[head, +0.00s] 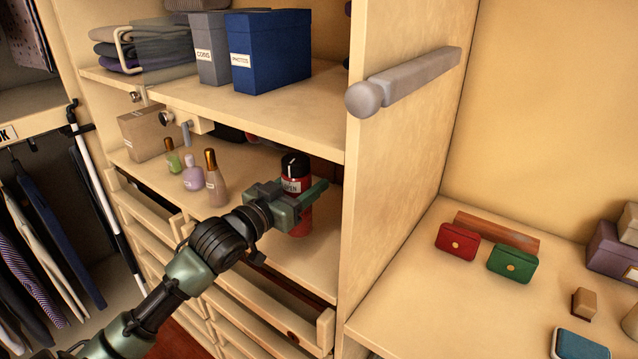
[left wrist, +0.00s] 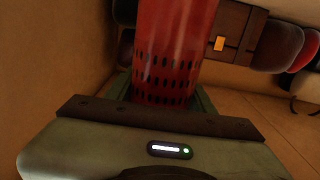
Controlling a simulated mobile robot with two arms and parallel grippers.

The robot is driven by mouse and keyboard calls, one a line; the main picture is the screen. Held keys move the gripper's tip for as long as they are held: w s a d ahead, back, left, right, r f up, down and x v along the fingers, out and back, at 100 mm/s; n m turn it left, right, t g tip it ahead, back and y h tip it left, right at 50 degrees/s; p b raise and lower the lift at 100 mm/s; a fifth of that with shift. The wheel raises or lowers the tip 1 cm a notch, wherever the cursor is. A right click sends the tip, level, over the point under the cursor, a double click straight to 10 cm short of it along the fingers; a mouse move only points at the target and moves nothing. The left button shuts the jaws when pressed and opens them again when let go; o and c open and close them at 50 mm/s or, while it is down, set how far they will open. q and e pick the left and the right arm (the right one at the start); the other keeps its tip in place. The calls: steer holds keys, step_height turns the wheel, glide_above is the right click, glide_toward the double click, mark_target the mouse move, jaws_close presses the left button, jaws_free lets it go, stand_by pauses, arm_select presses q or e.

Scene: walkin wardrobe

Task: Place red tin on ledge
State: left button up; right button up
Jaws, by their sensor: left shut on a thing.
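The red tin (head: 301,222) with a black cap stands upright at the right end of the wooden shelf, close to the upright divider panel. My left gripper (head: 306,197) is around it and shut on it. In the left wrist view the red tin (left wrist: 168,60) shows rows of dark holes near its lower part and sits between the fingers. The gripper hides part of the tin in the head view. I cannot tell whether the tin's base touches the shelf. My right gripper is not in view.
Several small bottles (head: 216,180) stand on the same shelf to the left. A blue box (head: 270,50) and a grey box (head: 210,48) sit on the shelf above. A grey rail (head: 415,80) sticks out from the divider. A red purse (head: 457,242) and green purse (head: 513,263) lie on the right surface.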

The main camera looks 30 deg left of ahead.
arm_select(q)
steer(key=w+f+p, duration=0.1)
steer(key=w+f, duration=0.2)
steer(key=w, duration=0.2)
steer(key=shift+d+f, duration=0.2)
steer(key=shift+f, duration=0.05)
steer(key=o, duration=1.6)
steer(key=shift+f, duration=0.15)
